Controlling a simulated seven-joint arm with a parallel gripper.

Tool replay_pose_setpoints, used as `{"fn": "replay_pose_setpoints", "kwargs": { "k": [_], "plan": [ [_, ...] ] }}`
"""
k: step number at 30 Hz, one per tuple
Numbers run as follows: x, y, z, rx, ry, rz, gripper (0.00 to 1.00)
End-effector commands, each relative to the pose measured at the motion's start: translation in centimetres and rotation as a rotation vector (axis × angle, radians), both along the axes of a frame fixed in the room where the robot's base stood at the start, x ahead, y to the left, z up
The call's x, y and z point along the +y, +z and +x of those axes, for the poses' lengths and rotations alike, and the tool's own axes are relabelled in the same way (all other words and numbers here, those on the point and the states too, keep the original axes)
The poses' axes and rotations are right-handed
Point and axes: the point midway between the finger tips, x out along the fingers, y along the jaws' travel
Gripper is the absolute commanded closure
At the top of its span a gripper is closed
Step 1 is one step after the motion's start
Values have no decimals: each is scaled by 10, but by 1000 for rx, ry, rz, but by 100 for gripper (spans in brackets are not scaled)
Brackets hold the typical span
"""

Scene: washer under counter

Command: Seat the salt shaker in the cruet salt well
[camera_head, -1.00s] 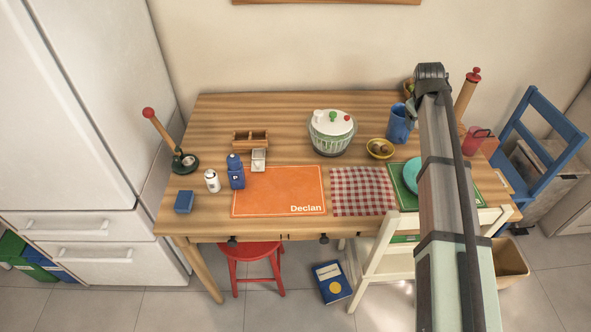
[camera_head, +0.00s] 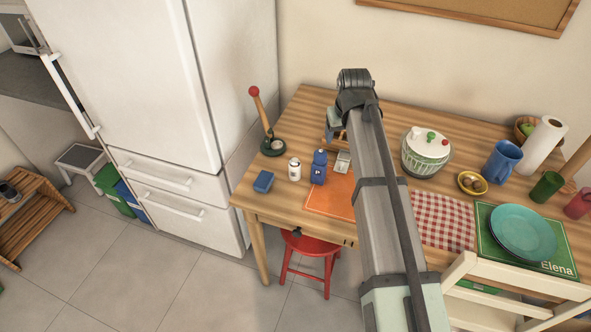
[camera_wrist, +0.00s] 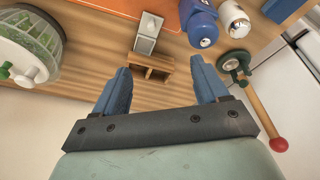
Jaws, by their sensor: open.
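My gripper (camera_wrist: 160,65) is open and empty in the wrist view, its two blue fingers apart. A small wooden holder with two wells, seemingly the cruet (camera_wrist: 152,67), shows between and beyond the fingertips. In the head view my arm covers most of the cruet (camera_head: 331,124). A white cylindrical shaker with a metallic top, likely the salt shaker (camera_head: 294,170), stands upright near the table's left side. This shaker (camera_wrist: 234,18) is at upper right in the wrist view, clear of my fingers.
A blue bottle (camera_head: 318,167) stands beside the white shaker, and a small pale box-shaped item (camera_head: 342,162) beside the bottle. A green-based stand with a red-topped post (camera_head: 272,146) and a blue block (camera_head: 263,181) are nearby. The salad spinner (camera_head: 426,152) stands right of my arm.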

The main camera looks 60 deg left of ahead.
Motion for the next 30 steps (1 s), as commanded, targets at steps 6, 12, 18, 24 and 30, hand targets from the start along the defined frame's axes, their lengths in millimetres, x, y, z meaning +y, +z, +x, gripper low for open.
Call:
{"fn": "replay_pose_setpoints", "kwargs": {
  "k": [6,12,18,24,30],
  "plan": [
    [26,1,-87,53,45,1,27],
    [33,1,-120,74,60,0,27],
    [39,-17,-122,78,60,-2,27],
    [48,-49,-120,76,60,-1,27],
    [55,-73,-118,76,60,0,27]
  ]
}}
